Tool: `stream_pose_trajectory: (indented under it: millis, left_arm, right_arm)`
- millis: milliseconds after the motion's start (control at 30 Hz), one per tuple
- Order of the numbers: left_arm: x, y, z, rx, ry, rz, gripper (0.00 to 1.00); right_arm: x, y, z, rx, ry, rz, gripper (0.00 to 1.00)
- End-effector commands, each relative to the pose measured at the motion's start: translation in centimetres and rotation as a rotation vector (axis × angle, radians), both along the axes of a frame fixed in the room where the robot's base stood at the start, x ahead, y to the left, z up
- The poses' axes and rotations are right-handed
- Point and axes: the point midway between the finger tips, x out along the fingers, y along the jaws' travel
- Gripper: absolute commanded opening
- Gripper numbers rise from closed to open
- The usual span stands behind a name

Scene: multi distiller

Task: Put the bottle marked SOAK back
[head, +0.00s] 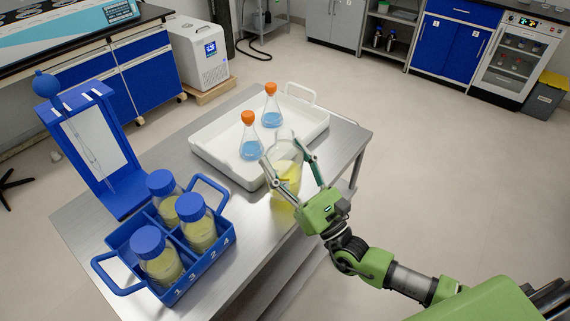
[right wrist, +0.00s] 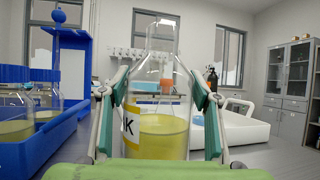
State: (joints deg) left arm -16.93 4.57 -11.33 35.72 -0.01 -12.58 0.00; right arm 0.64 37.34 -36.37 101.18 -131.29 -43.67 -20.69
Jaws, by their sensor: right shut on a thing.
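My right gripper (head: 292,167) is shut on a clear glass bottle (head: 284,181) with yellow liquid and no visible cap. In the right wrist view the bottle (right wrist: 160,133) stands upright between the fingers; its yellow-edged white label shows only a "K". It is near the table's front right edge, beside the white tray; I cannot tell whether it touches the table. A blue carrying rack (head: 198,271) at the front left holds three blue-capped bottles (head: 157,262) of yellowish liquid. My left gripper is not in view.
A white tray (head: 222,172) with two orange-stoppered flasks (head: 250,150) of blue liquid stands behind the held bottle. A blue stand (head: 121,205) with glassware rises behind the rack. Bare metal tabletop (head: 245,222) lies between the rack and the held bottle.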

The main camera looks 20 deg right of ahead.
Motion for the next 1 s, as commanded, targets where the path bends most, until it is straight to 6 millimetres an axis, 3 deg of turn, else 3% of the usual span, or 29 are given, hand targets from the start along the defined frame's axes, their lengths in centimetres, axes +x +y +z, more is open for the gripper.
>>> stream_pose_trajectory:
  millis: [200,633,667,700,1000]
  left_arm:
    - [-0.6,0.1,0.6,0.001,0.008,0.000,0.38]
    - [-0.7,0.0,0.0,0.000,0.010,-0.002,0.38]
    - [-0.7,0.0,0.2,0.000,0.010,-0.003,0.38]
    - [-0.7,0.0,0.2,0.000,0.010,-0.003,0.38]
    - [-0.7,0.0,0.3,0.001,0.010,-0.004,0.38]
  right_arm:
    - [-0.1,0.1,-1.8,0.002,-0.003,0.000,0.03]
    - [-0.1,0.1,-2.3,0.001,-0.005,0.001,0.03]
    - [-0.1,0.1,-2.5,0.000,0.002,0.001,0.65]
    - [-0.1,0.1,-2.4,-0.001,0.003,0.001,0.74]
    - [-0.1,0.1,-2.4,-0.001,0.003,0.001,0.74]
